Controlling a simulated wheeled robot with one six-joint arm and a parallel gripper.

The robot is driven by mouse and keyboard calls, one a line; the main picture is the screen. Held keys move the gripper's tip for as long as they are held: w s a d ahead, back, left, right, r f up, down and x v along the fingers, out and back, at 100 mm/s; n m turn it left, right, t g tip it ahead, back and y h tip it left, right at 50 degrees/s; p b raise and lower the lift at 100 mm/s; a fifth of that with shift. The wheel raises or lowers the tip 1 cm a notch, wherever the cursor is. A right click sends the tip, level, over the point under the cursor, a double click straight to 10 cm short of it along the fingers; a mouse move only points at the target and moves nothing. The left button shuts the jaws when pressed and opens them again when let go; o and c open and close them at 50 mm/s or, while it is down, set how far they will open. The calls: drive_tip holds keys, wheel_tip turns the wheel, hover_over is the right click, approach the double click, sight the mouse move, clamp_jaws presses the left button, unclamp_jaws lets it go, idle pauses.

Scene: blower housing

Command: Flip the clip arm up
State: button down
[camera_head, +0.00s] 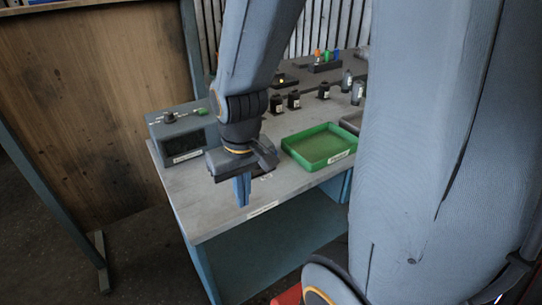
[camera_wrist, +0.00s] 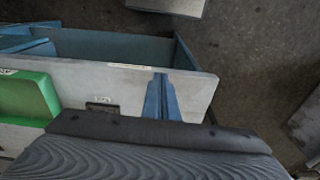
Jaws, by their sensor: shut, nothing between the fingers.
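A grey housing box (camera_head: 182,140) with a label on its front stands on the left end of the workbench. On its top are a dark round knob (camera_head: 169,117) and a thin light bar with a green end (camera_head: 202,111), which lies roughly flat; I cannot tell for sure that this is the clip arm. My gripper (camera_head: 242,200) points down over the bench's front edge, right of and nearer than the box. Its blue fingers are together and empty; they also show in the wrist view (camera_wrist: 161,90). The box is not visible in the wrist view.
A green tray (camera_head: 320,147) lies right of my gripper and also shows in the wrist view (camera_wrist: 25,97). Several small dark bottles (camera_head: 294,100) stand behind it. A small dark fitting (camera_wrist: 102,107) lies near the tray. The bench front (camera_head: 215,215) is clear.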

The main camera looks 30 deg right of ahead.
drive_tip(key=shift+a, duration=0.1)
drive_tip(key=w+n+g+h+b, duration=0.1)
drive_tip(key=w+n+h, duration=0.3)
drive_tip(key=n, duration=0.6)
drive_tip(key=w+d+n+g+h+b, duration=0.1)
drive_tip(key=w+n+h, duration=0.3)
drive_tip(key=n+h, duration=0.4)
drive_tip(key=shift+w+d+r+n, duration=0.15)
drive_tip(key=shift+w+r+n, duration=0.15)
drive_tip(key=shift+n, duration=0.6)
drive_tip(key=shift+d, duration=0.1)
